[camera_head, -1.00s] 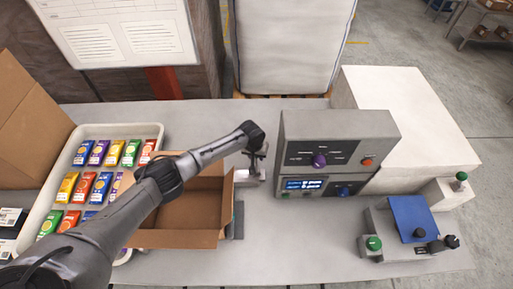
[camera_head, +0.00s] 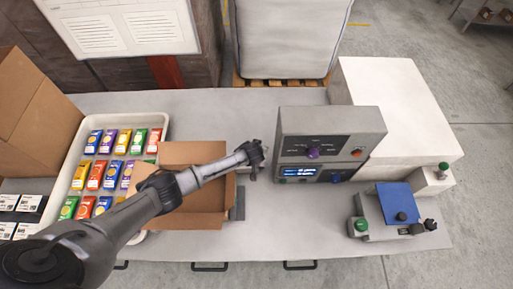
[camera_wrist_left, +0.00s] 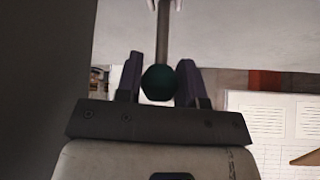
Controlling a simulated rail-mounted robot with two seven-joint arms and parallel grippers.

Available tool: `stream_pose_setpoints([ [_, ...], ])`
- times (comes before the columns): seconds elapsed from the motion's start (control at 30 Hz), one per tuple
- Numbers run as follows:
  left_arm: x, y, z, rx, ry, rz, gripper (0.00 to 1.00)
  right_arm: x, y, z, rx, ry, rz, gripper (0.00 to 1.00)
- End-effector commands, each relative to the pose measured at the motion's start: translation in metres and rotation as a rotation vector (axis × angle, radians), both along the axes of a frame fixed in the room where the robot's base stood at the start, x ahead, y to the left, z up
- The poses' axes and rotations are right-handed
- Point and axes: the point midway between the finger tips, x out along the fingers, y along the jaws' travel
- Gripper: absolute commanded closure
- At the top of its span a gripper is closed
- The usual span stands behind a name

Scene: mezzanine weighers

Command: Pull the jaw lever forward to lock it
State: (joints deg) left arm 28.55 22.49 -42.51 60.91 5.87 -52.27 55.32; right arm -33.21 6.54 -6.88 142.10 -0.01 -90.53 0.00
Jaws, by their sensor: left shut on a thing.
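A dark green ball knob (camera_wrist_left: 158,84) on a thin metal rod (camera_wrist_left: 163,32), which looks like the jaw lever, sits between the two fingers of my left gripper (camera_wrist_left: 158,88) in the left wrist view. The gripper is shut on this knob. In the head view my left gripper (camera_head: 253,173) is just left of the grey control panel (camera_head: 290,148), above the table. The lever is hidden there behind my wrist. My right gripper is not in view.
An open cardboard box (camera_head: 190,222) stands left of the gripper, under my arm. A white tray (camera_head: 75,150) of colourful packets is farther left. A device with a blue plate (camera_head: 396,198) stands at the right. The table front between is clear.

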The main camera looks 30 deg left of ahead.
Motion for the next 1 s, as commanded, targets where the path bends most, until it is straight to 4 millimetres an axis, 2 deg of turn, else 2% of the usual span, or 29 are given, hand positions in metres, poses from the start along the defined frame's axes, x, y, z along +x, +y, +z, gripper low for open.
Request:
stream_pose_setpoints([
  [0.37, -0.0006, 0.0002, -0.0009, 0.002, -0.001, 0.0, 1.0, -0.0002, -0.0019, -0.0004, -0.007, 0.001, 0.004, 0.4],
  [0.4, -0.0006, 0.0002, -0.0009, 0.002, -0.001, 0.0, 0.61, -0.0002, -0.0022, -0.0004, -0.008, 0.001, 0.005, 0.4],
  [0.63, -0.0004, 0.0002, -0.0007, 0.002, -0.001, 0.0, 0.4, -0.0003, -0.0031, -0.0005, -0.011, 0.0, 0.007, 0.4],
  [1.0, -0.0032, -0.0013, 0.0048, 0.001, -0.002, 0.0, 0.4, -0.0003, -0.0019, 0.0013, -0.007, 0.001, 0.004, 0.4],
])
